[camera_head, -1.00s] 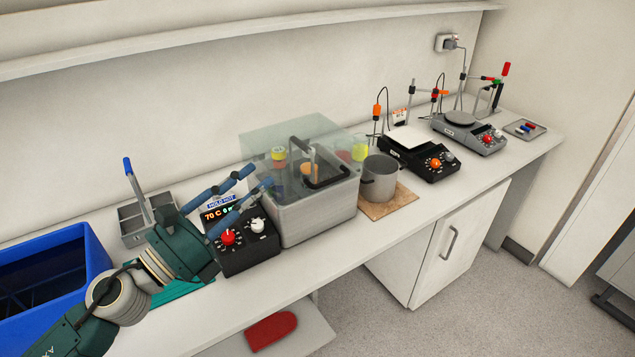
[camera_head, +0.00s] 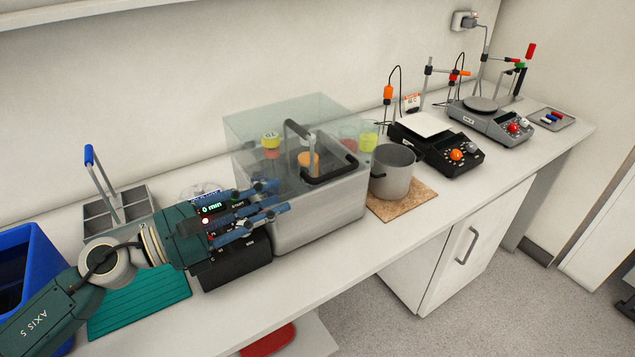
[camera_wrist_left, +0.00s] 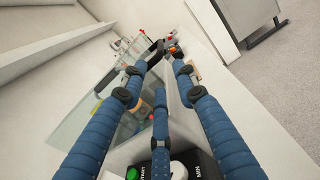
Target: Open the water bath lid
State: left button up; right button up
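The water bath (camera_head: 322,215) is a pale grey box on the bench in the head view. Its clear lid (camera_head: 252,122) sits over the top, with a black handle (camera_head: 332,172) near the front right. Coloured containers show through the lid. My left gripper (camera_head: 278,203) has blue fingers, spread and empty, in front of the bath's left part and apart from the handle. In the left wrist view the fingers (camera_wrist_left: 160,76) are spread, with the clear lid (camera_wrist_left: 72,122) to their left and the dark handle (camera_wrist_left: 155,52) beyond the tips. My right gripper is not in view.
A black control box (camera_head: 235,268) stands left of the bath, partly hidden by my gripper. A steel pot (camera_head: 393,178) stands close on the right. A grey caddy (camera_head: 128,205) and a blue bin (camera_head: 48,250) are at left.

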aim_at(318, 178)
pick_arm(q)
jog(key=p+x, duration=0.1)
jog(key=x, duration=0.2)
jog(key=p+x, duration=0.2)
jog(key=x, duration=0.1)
jog(key=p+x, duration=0.2)
jog(key=x, duration=0.1)
jog(key=shift+d+r, duration=0.25)
jog(key=shift+d, duration=0.05)
jog(key=shift+w+d+f, duration=0.1)
jog(key=shift+w+d, duration=0.1)
jog(key=shift+d, duration=0.15)
jog(key=shift+w, duration=0.1)
grip_shut()
